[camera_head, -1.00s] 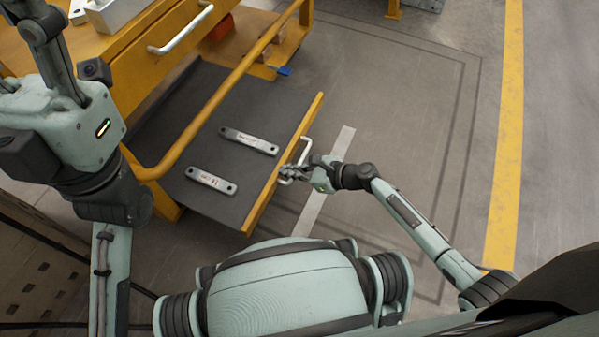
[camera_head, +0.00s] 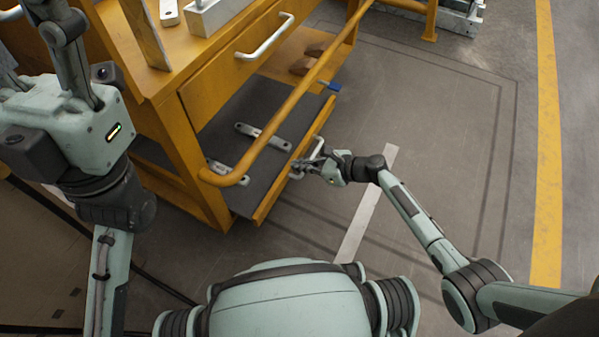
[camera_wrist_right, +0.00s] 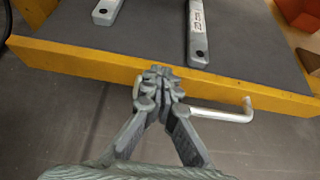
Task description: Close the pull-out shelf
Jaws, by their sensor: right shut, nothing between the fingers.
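The pull-out shelf (camera_head: 238,142) has a dark mat and a yellow front edge. It sticks out partway from the yellow cart in the head view. Two grey metal bars (camera_head: 262,136) lie on it. Its white handle (camera_head: 320,150) is on the front edge and also shows in the right wrist view (camera_wrist_right: 225,115). My right gripper (camera_head: 308,165) is at the handle, its fingers (camera_wrist_right: 160,82) closed together, empty, against or very near the yellow front edge. Whether the fingers touch it I cannot tell. My left gripper is out of view; only the left arm shows.
The yellow cart (camera_head: 205,95) stands upper left, with a closed drawer above the shelf and a yellow rail (camera_head: 290,100) running over the shelf. An orange-red bin (camera_wrist_right: 300,12) shows in the right wrist view. The floor at right is clear.

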